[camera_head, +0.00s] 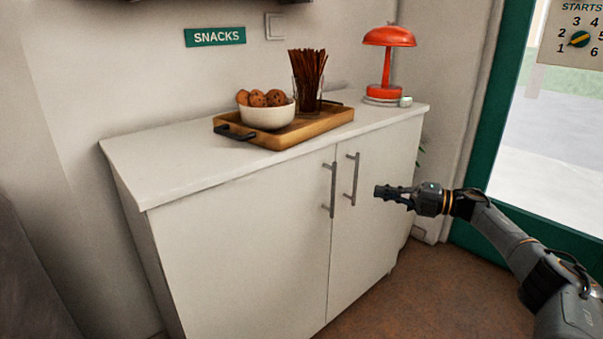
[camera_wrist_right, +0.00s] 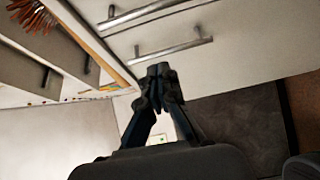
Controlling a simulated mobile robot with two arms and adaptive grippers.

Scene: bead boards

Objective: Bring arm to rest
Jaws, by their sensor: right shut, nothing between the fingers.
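My right gripper (camera_head: 380,191) is in front of the right door of the white cabinet (camera_head: 240,240), to the right of the two vertical bar handles (camera_head: 352,180). Its fingers are shut with nothing between them, and in the head view they point left. In the right wrist view the shut fingertips (camera_wrist_right: 159,72) show at the centre, with a bar handle (camera_wrist_right: 174,50) beyond them. They appear apart from the handle. My left gripper is in neither view.
On the cabinet top stand a wooden tray (camera_head: 284,138) with a white bowl (camera_head: 267,116) of round brown snacks and a glass of sticks (camera_head: 307,82), and a red lamp (camera_head: 387,60). A green-framed glass door (camera_head: 560,130) is at the right. Brown floor (camera_head: 430,290) is clear.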

